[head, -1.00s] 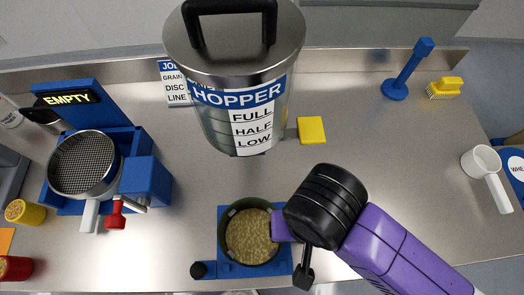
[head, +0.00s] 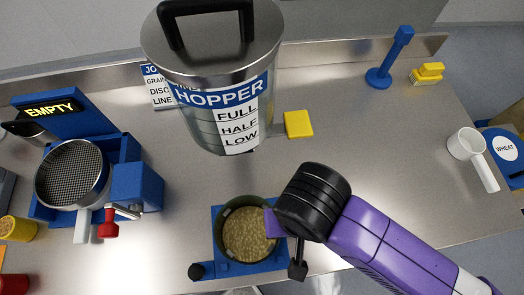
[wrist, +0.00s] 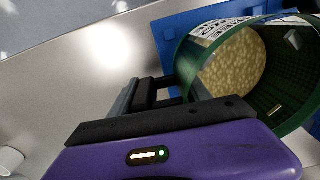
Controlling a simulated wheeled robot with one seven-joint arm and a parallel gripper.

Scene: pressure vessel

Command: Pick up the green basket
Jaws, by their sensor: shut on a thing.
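The green basket (head: 222,222) holds grain and sits on a blue stand (head: 196,270) at the front of the counter. It also shows in the wrist view (wrist: 186,64), where its green wall and the grain inside are seen. My gripper (wrist: 165,92) reaches the basket's side from the right in the head view and is shut on it. The fingertips are partly hidden by the wrist in the head view and by the basket's edge in the wrist view. The basket looks upright in the head view.
A steel hopper (head: 205,85) with a black handle stands behind the basket. A blue station (head: 138,185) with a mesh sieve (head: 72,173) is at left. A yellow pad (head: 298,124), a blue post (head: 390,60) and a white scoop (head: 470,150) lie right. The counter between is clear.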

